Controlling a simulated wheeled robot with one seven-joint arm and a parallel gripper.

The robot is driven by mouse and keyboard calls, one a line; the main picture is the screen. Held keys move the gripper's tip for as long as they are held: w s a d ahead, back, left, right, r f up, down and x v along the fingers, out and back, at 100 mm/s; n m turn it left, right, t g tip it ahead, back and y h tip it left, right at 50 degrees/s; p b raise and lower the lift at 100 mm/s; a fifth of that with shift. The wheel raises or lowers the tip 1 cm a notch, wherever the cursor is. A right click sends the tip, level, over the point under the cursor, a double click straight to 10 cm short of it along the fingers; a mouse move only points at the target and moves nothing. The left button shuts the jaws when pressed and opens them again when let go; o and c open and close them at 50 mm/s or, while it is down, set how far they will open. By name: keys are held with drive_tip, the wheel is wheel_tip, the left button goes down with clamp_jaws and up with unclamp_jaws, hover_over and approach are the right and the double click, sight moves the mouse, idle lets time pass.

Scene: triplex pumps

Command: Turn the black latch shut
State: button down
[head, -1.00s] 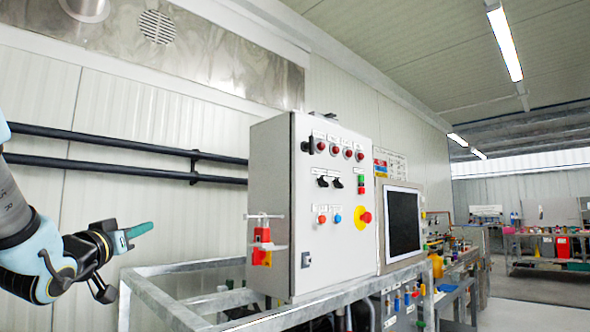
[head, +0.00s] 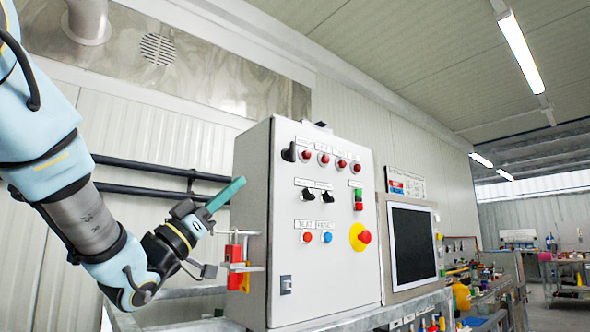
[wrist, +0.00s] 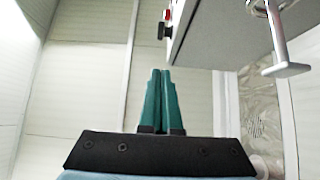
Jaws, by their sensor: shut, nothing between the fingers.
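The grey control cabinet (head: 325,225) stands right of my arm in the head view. A black latch (head: 289,152) sits at the upper left of its front door, and a small black part, likely this latch (wrist: 162,31), juts from the cabinet edge in the wrist view. The exact angle of the latch is hard to tell. My gripper (head: 241,181) has teal fingers, which are shut and empty. It is beside the cabinet's left side, below and left of the latch, apart from it. The closed fingertips (wrist: 161,71) also show in the wrist view.
A metal bracket (wrist: 276,40) juts from the cabinet side, with a red and yellow part (head: 236,265) below my fingers in the head view. Red lamps, black knobs and a red emergency button (head: 364,237) cover the door. Black pipes (head: 140,190) run along the wall behind.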

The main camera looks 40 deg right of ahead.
sight(291, 154)
drive_tip(key=shift+d+r, duration=0.15)
drive_tip(key=shift+d, duration=0.05)
drive_tip(key=p+x, duration=0.2)
drive_tip(key=x, duration=0.2)
drive_tip(key=d+f+p+x, duration=0.1)
drive_tip(key=x, duration=0.2)
drive_tip(key=p+x, duration=0.2)
drive_tip(key=x, duration=0.2)
drive_tip(key=shift+s+d+r+p, duration=0.1)
drive_tip(key=shift+d+p, duration=0.2)
drive_tip(key=shift+d, duration=0.15)
drive_tip(key=shift+s+d, duration=0.1)
drive_tip(key=shift+d, duration=0.55)
drive_tip(key=shift+f, duration=0.2)
drive_tip(key=shift+d+f+b, duration=0.1)
drive_tip(key=shift+f+b, duration=0.1)
drive_tip(key=shift+b, duration=0.55)
drive_tip(key=shift+r+h, duration=0.1)
drive_tip(key=shift+h, duration=0.2)
